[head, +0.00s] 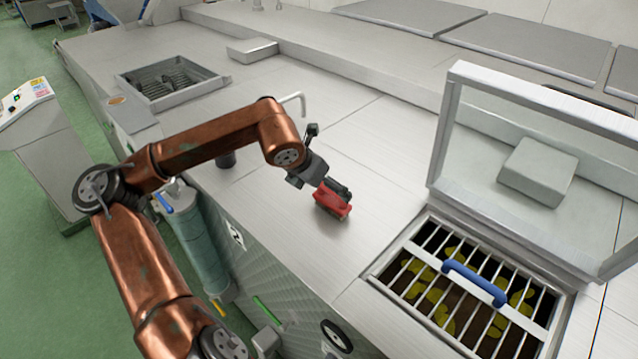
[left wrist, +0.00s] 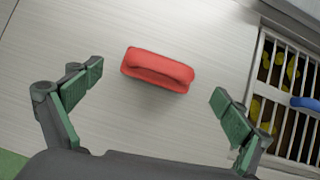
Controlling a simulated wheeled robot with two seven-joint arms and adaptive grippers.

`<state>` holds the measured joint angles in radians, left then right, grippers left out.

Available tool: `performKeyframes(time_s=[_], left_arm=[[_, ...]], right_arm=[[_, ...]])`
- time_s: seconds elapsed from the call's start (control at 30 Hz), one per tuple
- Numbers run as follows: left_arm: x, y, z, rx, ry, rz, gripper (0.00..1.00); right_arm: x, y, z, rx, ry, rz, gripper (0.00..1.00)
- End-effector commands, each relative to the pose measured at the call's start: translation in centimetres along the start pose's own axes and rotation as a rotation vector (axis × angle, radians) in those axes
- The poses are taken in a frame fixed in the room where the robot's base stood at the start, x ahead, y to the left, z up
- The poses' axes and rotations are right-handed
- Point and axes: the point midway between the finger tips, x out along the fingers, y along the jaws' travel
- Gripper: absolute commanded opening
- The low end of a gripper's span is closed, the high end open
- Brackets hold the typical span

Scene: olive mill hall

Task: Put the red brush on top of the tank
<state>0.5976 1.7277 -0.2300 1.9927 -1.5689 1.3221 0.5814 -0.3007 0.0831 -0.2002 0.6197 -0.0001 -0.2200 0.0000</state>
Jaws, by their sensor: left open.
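The red brush (head: 333,204) lies on the flat metal top of the tank (head: 300,245). In the left wrist view the red brush (left wrist: 158,70) lies ahead of the fingers, between their lines, with bare metal around it. My left gripper (head: 338,190) is just above the brush and partly covers it in the head view. In the left wrist view my left gripper (left wrist: 160,100) is spread wide with nothing between its fingertips. My right gripper is not in view.
A barred hatch with a blue handle (head: 475,281) is to the right, below a raised clear lid (head: 535,165). A recessed basin (head: 172,80) is at the back left. A control stand (head: 45,130) is on the green floor. Metal around the brush is clear.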

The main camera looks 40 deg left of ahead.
Motion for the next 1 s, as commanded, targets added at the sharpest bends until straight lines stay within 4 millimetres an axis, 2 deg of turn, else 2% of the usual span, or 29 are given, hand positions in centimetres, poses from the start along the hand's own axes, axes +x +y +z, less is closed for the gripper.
performKeyframes(time_s=[0.2, 0.4, 1.0], left_arm=[[-3.9, 0.1, -0.1, 0.0, 0.0, 0.005, 0.95], [-5.9, 0.1, -0.1, 0.001, 0.001, 0.003, 0.95], [-6.2, 0.0, -0.1, 0.001, 0.001, 0.0, 0.95]], right_arm=[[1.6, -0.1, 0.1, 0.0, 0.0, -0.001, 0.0], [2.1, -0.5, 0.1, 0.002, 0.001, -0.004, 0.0], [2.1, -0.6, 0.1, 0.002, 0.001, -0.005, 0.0]])
